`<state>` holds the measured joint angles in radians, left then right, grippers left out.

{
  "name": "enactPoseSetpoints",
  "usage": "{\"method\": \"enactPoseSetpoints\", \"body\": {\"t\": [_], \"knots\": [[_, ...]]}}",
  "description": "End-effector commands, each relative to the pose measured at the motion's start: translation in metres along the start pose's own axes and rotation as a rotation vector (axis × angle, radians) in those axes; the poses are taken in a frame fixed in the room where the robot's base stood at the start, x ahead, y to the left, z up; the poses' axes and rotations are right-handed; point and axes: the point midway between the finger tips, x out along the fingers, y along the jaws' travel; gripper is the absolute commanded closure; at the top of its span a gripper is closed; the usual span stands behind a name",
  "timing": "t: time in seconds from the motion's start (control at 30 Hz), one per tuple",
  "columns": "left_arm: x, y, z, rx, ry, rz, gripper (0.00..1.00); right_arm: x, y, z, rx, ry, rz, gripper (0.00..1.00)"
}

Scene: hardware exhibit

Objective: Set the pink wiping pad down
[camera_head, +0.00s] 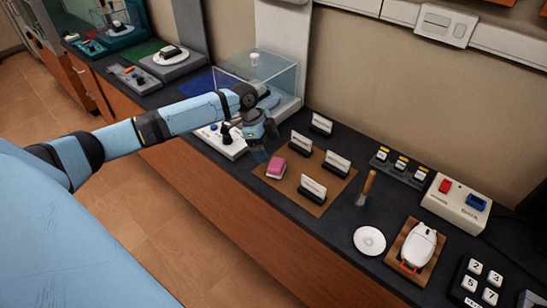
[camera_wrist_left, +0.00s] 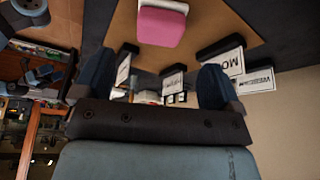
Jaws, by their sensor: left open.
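The pink wiping pad (camera_head: 276,167) rests on the left part of a brown board (camera_head: 318,203) on the dark counter. It also shows at the top of the left wrist view (camera_wrist_left: 160,28), with a pale part along its upper edge. My left gripper (camera_head: 260,150) hangs just behind and to the left of the pad, apart from it. In the left wrist view its two fingers (camera_wrist_left: 156,82) are spread wide, with nothing held between them. The pad lies beyond the fingertips there. My right gripper is not in view.
Several white label cards in dark holders, one of them a front card (camera_head: 313,188), stand on and behind the board. A glass case (camera_head: 262,72) and a joystick panel (camera_head: 222,140) are near my left arm.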

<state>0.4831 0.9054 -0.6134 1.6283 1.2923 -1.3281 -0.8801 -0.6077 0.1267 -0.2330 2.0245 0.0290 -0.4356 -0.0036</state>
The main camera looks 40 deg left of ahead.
Motion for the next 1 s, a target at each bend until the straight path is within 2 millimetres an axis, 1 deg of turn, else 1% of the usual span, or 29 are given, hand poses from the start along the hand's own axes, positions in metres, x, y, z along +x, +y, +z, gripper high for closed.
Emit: {"method": "enactPoseSetpoints", "body": {"t": [0.03,0.1,0.2,0.3,0.43,1.0], "knots": [[-0.011,-0.001,0.0,0.0,-0.001,-0.003,0.1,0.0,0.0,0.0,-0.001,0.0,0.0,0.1],[-0.023,0.0,0.0,0.0,0.0,-0.001,0.1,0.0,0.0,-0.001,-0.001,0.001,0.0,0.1],[-0.035,0.0,0.0,-0.001,0.0,-0.001,0.1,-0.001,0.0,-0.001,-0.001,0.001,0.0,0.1],[-0.042,0.0,0.0,-0.001,0.001,0.001,0.1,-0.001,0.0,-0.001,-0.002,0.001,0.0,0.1],[-0.046,0.0,0.0,-0.001,0.001,0.001,0.1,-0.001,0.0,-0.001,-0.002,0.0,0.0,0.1],[-0.045,0.0,0.0,-0.001,0.001,0.001,0.1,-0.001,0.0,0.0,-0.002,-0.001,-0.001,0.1]]}}
